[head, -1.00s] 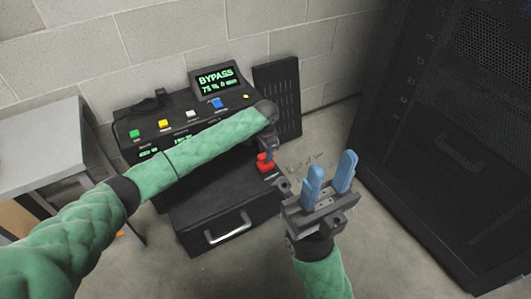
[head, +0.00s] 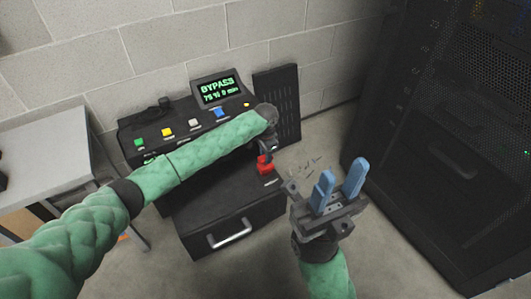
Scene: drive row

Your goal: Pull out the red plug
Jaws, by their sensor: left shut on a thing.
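The red plug (head: 265,165) shows at the right end of the black console, low on its front. My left arm reaches across the console from the left, and my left gripper (head: 267,152) is down at the red plug, shut on it. The arm and wrist hide most of that gripper's fingers and part of the plug. I cannot tell how deep the plug sits. My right gripper (head: 341,182) is right of the plug, its two blue fingers apart and pointing up, with nothing between them.
The black console (head: 180,119) has several coloured buttons and a screen (head: 219,89) reading BYPASS. Below is a black drawer unit with a silver handle (head: 229,233). A grey table (head: 45,160) stands left, a dark rack cabinet (head: 450,150) right. Some floor between is clear.

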